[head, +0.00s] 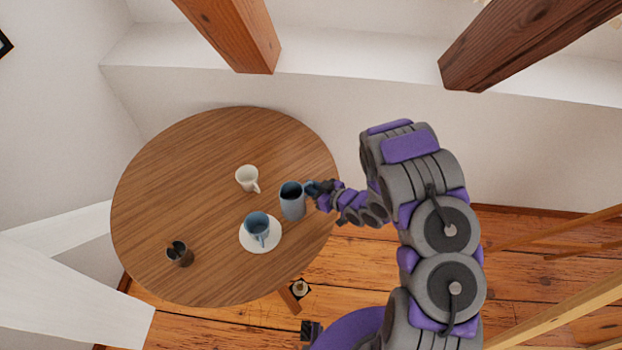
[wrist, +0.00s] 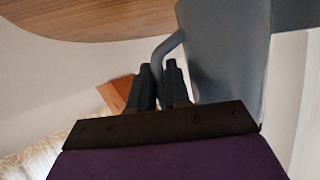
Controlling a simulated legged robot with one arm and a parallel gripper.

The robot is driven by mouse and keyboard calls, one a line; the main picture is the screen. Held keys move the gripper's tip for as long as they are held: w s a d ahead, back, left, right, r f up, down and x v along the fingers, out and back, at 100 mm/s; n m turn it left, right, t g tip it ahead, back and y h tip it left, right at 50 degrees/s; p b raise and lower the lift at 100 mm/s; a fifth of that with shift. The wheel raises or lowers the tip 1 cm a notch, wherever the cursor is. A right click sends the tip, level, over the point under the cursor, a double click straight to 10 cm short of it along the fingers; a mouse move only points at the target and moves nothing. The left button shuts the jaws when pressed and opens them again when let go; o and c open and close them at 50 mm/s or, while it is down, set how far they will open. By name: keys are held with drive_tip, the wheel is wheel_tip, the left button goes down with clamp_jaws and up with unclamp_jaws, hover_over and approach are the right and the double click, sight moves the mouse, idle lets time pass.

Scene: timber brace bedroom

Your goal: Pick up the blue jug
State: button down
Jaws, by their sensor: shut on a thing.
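The blue jug (head: 293,204) is near the right edge of the round wooden table in the head view. My gripper (head: 314,189) reaches it from the right, at its handle side. In the wrist view the jug (wrist: 228,50) is large and grey-blue, and its handle (wrist: 166,50) runs down to my gripper (wrist: 165,80). The fingers are close together, shut on the handle. In the wrist view the table's edge is above the jug's side; I cannot tell from the head view whether the jug's base touches the table.
The round table (head: 190,150) also bears a blue cup on a white saucer (head: 246,244), a cream cup (head: 247,178) and a dark cup (head: 179,253). Timber posts (head: 240,35) stand behind the table. The table's far left is clear.

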sight(293, 210)
drive_tip(key=shift+s+r, duration=0.2)
drive_tip(key=shift+s, duration=1.35)
drive_tip(key=shift+d, duration=0.1)
idle(1.3)
